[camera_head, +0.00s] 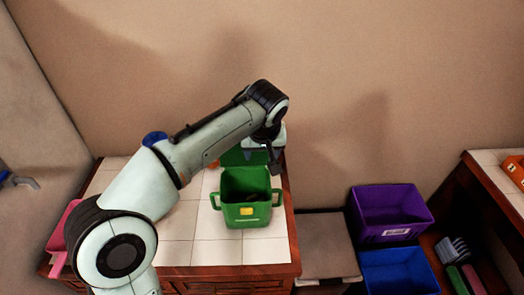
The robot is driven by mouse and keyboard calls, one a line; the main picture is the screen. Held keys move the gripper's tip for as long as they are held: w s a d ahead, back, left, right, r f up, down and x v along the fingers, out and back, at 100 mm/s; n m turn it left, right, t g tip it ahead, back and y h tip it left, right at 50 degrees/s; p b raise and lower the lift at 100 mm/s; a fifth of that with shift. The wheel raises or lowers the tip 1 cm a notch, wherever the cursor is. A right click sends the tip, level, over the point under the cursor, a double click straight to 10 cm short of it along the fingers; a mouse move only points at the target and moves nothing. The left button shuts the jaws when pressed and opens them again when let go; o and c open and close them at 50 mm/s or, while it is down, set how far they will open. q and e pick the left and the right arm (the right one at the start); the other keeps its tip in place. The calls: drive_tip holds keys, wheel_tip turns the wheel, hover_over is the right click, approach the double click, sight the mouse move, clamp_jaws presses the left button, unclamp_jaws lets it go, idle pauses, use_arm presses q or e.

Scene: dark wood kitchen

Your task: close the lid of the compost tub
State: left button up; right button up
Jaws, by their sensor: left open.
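The compost tub (246,214) is a green, square, open-topped bin with side handles and a yellow label, upright on the white-tiled counter. Its top is open and its dark inside shows. A green panel, which looks like its lid (233,158), stands raised behind the tub's back rim, partly hidden by my arm. My left gripper (262,158) is open, pointing down at the back of the tub, in front of the lid's right part. I cannot tell whether it touches the lid. My right gripper is not in view.
A pink container (62,238) is at the counter's left edge, partly behind my arm. A purple bin (391,211) and a blue bin (398,272) stand lower right, beside a brush (453,250). Another tiled counter (497,178) is at far right. The wall stands close behind the tub.

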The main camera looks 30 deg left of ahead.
use_arm(q)
clamp_jaws()
idle(0.8)
idle(0.5)
unclamp_jaws()
drive_tip(key=shift+r, duration=0.15)
drive_tip(key=p+v, duration=0.2)
drive_tip(key=v, duration=1.1)
drive_tip(key=shift+s, duration=0.15)
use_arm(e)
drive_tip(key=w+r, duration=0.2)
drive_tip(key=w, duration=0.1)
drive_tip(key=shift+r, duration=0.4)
